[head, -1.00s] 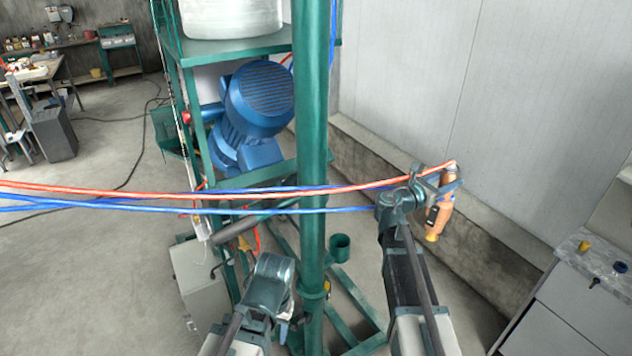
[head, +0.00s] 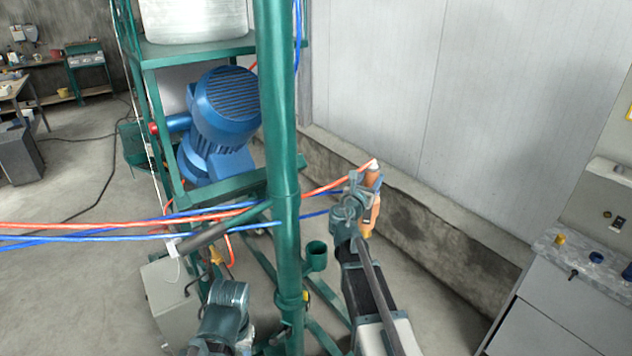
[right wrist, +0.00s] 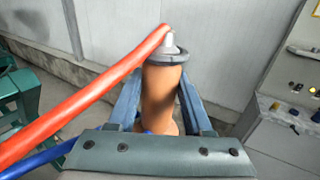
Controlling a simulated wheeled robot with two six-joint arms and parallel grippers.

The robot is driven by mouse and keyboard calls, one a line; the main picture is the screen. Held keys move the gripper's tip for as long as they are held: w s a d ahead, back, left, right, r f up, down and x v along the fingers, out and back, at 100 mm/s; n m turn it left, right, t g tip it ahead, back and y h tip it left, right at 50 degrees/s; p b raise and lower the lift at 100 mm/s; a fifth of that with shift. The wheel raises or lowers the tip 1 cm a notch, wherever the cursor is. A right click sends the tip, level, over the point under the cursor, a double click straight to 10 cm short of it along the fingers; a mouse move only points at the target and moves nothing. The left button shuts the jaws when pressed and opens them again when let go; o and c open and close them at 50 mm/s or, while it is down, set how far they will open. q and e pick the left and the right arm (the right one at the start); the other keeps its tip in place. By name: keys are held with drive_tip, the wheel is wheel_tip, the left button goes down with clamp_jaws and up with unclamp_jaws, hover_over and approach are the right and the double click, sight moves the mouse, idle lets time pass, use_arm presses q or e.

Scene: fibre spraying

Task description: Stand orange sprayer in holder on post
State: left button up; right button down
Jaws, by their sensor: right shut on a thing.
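The orange sprayer (head: 374,206) is held in my right gripper (head: 366,187), to the right of the green post (head: 283,150). In the right wrist view the sprayer (right wrist: 162,98) stands between the two blue-grey fingers, its grey collar and nozzle end uppermost. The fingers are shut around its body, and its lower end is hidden. The green cup holder (head: 316,256) is on the post's right side, left of and lower in the picture than the sprayer. My left arm shows at the bottom; its fingers cannot be made out.
A red hose (head: 328,186) runs from the sprayer's top leftward and passes behind the post, with blue hoses (head: 110,238) alongside. A blue motor (head: 226,108) sits on the green frame at left. A low concrete ledge (head: 440,230) and a grey cabinet (head: 560,300) lie right.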

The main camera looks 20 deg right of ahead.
drive_tip(key=w+a+n+t+y, duration=0.2)
drive_tip(key=a+n+y, duration=0.2)
drive_tip(key=a+y, duration=0.2)
drive_tip(key=w+a+n+t+y, duration=0.1)
drive_tip(key=a+n+t+y, duration=0.1)
drive_tip(key=a+n+y, duration=0.3)
drive_tip(key=a+y, duration=0.2)
drive_tip(key=a, duration=0.2)
drive_tip(key=shift+w+a+f+t+y, duration=0.2)
drive_tip(key=shift+w+a+t+y, duration=0.1)
drive_tip(key=shift+w, duration=0.1)
drive_tip(key=shift+s, duration=0.2)
wheel_tip(320, 180, down, 11)
drive_tip(key=b, duration=1.1)
drive_tip(key=shift+f+b, duration=0.2)
drive_tip(key=shift+b, duration=0.2)
drive_tip(key=shift+f+b, duration=0.45)
drive_tip(key=shift+c, duration=1.2)
unclamp_jaws()
